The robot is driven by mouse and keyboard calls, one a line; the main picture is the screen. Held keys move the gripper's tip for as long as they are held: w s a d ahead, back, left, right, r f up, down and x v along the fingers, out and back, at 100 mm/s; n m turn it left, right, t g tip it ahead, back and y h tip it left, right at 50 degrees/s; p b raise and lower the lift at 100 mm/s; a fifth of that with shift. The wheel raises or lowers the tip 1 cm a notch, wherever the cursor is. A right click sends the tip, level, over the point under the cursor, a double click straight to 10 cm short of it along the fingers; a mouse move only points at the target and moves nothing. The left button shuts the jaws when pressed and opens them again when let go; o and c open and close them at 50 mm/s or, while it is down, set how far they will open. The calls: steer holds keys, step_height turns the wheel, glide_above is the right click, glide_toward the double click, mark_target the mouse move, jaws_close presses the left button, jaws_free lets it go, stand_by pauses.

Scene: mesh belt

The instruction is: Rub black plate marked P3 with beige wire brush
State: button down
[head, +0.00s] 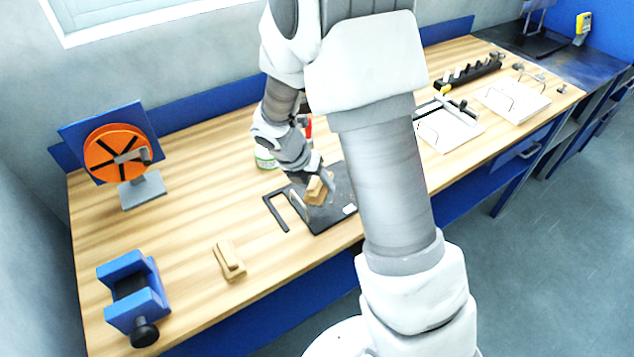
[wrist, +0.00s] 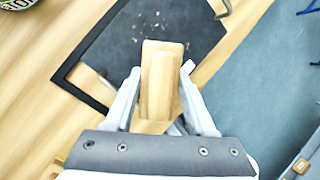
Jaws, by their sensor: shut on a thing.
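My gripper (head: 316,190) is shut on a beige wire brush (wrist: 161,80), its fingers on either side of the block. The brush also shows in the head view (head: 319,187), over the black plate (head: 335,214). The plate lies flat on the bench and carries a small white label (head: 349,209), too small to read. In the wrist view the plate (wrist: 115,45) has several pale specks on it near the brush's far end. The brush's underside is hidden, so I cannot tell whether it touches the plate.
A second beige block (head: 229,260) lies on the wooden bench to the left. A blue vise (head: 133,297) and an orange wheel on a stand (head: 118,153) are further left. A green-and-white can (head: 265,158) stands behind the plate. White trays (head: 449,130) are at the right.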

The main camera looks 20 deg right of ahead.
steer(key=shift+s+d+f, duration=0.2)
steer(key=shift+f, duration=0.45)
steer(key=shift+d, duration=0.1)
